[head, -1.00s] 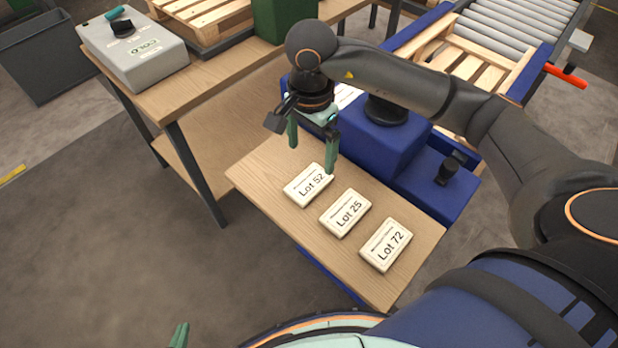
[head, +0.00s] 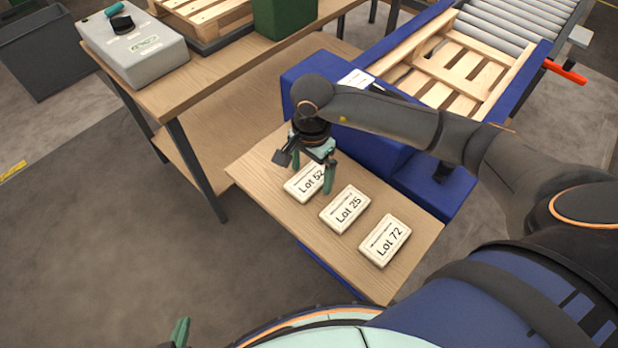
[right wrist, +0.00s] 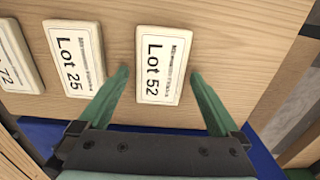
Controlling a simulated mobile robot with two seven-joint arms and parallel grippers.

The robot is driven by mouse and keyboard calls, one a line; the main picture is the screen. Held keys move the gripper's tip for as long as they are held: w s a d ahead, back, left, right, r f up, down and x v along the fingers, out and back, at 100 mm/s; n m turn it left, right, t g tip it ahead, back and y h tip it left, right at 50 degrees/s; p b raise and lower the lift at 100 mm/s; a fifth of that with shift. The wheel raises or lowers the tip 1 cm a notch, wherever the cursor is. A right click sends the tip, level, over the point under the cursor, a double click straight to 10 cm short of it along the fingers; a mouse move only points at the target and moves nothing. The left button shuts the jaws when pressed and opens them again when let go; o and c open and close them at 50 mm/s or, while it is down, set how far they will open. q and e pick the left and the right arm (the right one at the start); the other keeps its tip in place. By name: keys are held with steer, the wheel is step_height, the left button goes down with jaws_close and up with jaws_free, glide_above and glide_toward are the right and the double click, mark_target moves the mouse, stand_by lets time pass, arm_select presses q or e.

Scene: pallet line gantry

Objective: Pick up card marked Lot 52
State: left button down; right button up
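The card marked Lot 52 (head: 306,184) is a thick white block with black print, lying flat on the small wooden table (head: 252,172). My right gripper (head: 312,182) is over it in the head view. In the right wrist view the Lot 52 card (right wrist: 163,66) lies between the two spread green fingers (right wrist: 163,78), with a gap on each side. I see no contact. My left gripper (head: 180,333) only just shows at the bottom edge of the head view, and its opening is not clear.
The Lot 25 card (head: 345,209) lies beside Lot 52, and the Lot 72 card (head: 385,241) beyond it. A blue machine body (head: 440,190) borders the table's back right side. A workbench (head: 170,84) with a grey box (head: 133,48) stands at upper left.

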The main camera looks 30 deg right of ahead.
steer(key=c, duration=1.2)
steer(key=shift+r, duration=0.1)
